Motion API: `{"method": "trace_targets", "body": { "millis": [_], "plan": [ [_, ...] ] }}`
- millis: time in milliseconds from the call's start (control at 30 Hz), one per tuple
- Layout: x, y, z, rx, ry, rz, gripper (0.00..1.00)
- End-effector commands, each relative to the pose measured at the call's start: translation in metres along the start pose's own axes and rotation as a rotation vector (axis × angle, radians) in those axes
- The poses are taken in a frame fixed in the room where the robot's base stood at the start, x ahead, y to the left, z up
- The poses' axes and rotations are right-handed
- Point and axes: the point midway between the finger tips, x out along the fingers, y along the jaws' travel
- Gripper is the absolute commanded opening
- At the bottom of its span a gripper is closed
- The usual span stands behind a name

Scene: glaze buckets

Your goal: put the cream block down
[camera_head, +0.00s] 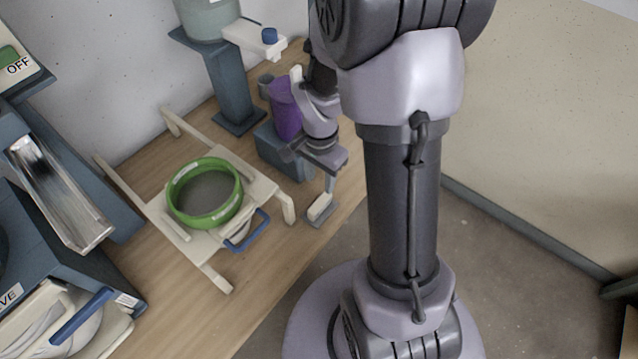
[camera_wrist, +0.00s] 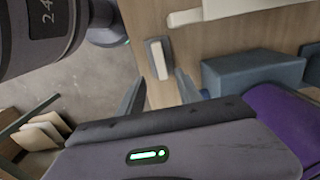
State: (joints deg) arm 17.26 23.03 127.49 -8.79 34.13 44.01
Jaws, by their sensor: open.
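The cream block (camera_head: 319,206) rests on a small blue-grey pad (camera_head: 314,222) near the front edge of the wooden table. In the wrist view the block (camera_wrist: 158,59) lies on its pale grey pad, beyond the gap between my fingers. My gripper (camera_head: 328,182) points down close over the block; in the wrist view my gripper (camera_wrist: 158,88) has its two fingers spread apart with nothing held between them. I cannot tell whether a fingertip touches the block.
A green-rimmed sieve (camera_head: 205,192) sits on a cream wooden frame (camera_head: 262,187) to the left. A blue post (camera_head: 232,90) stands at the back. Floor lies beyond the table edge.

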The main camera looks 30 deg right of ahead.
Motion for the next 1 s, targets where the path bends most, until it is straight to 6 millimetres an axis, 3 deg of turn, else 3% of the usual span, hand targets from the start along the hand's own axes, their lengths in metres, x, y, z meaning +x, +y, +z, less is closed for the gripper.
{"method": "trace_targets", "body": {
  "millis": [67, 167, 300, 433, 600, 867, 1000],
  "plan": [
    [-0.017, -0.003, 0.004, -0.024, 0.010, -0.019, 0.41],
    [-0.069, -0.009, 0.025, -0.142, 0.048, -0.098, 0.41],
    [-0.158, 0.003, 0.086, -0.413, 0.123, -0.263, 0.41],
    [-0.208, 0.032, 0.140, -0.648, 0.189, -0.405, 0.41],
    [-0.228, 0.055, 0.173, -0.808, 0.237, -0.498, 0.41],
    [-0.229, 0.057, 0.175, -0.822, 0.240, -0.505, 0.41],
    [-0.199, 0.057, 0.175, -0.821, 0.241, -0.505, 0.41]
  ]
}}
